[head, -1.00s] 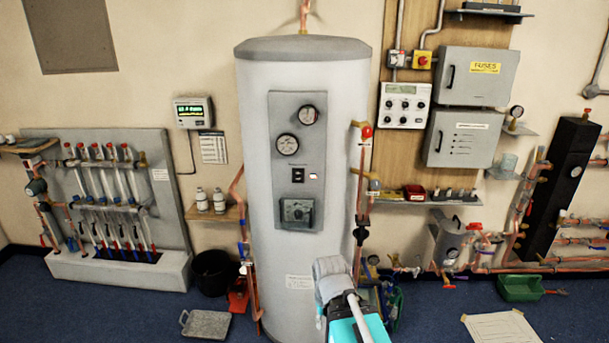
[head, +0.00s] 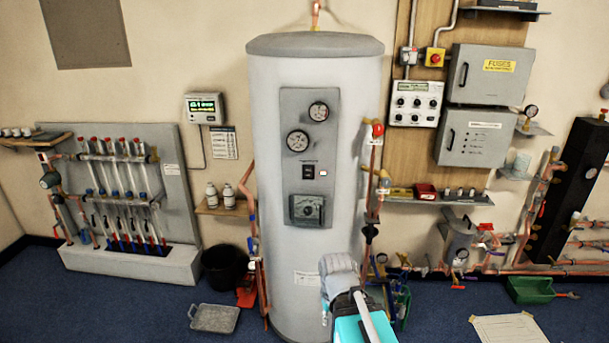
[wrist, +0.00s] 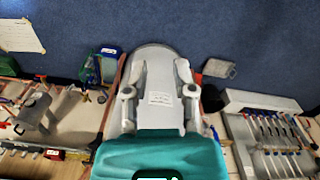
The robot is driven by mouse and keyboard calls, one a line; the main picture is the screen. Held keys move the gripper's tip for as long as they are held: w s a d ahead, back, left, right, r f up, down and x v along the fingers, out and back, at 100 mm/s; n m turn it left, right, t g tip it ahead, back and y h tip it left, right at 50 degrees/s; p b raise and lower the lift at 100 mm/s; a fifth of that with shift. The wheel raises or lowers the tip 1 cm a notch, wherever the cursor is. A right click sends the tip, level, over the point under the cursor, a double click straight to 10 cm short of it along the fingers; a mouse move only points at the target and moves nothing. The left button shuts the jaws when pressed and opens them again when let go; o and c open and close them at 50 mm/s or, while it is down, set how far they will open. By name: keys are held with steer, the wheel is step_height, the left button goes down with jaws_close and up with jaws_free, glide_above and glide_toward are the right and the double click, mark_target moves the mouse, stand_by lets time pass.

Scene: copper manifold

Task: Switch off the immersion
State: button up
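The tall grey cylinder (head: 275,230) stands in the middle of the head view, against the wall. Its dark grey front panel (head: 290,110) carries two round gauges, a small black square switch plate (head: 308,172) with a small pale part at its right, and a square dial unit (head: 307,210) below. The switch's position is too small to read. My gripper (wrist: 158,75) is open and empty, its two fingers apart in the wrist view, with the cylinder's labelled lower body (wrist: 160,118) behind them. In the head view my arm's end is low, right of centre, below the panel.
A red and yellow wall switch (head: 435,58), a white control box (head: 415,104) and two grey fuse boxes (head: 487,74) are at right. Copper pipes (head: 368,180) run along the cylinder's right side. A black bucket (head: 222,266) and grey tray (head: 214,318) are on the floor at left.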

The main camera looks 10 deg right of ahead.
steer(key=shift+w+f, duration=0.15)
steer(key=shift+w, duration=0.1)
jaws_close()
steer(key=w+a+n+t+y+b, duration=0.1)
steer(key=w+a+t+b, duration=0.3)
steer(key=w, duration=0.6)
steer(key=w+a+n+t+y+b, duration=0.1)
steer(key=w+t+b, duration=0.1)
steer(key=w+t, duration=0.6)
steer(key=w+d+r+m+t+h+b, duration=0.2)
steer(key=w+r+m+t+h+b, duration=0.3)
steer(key=w+r+t+h+b, duration=0.3)
steer(key=shift+w+d+r+t+b, duration=0.15)
steer(key=shift+w+r+t+b, duration=0.6)
steer(key=shift+w+r+t, duration=1.65)
steer(key=shift+w+r+g, duration=0.15)
steer(key=shift+r+g, duration=0.25)
steer(key=shift+r, duration=0.1)
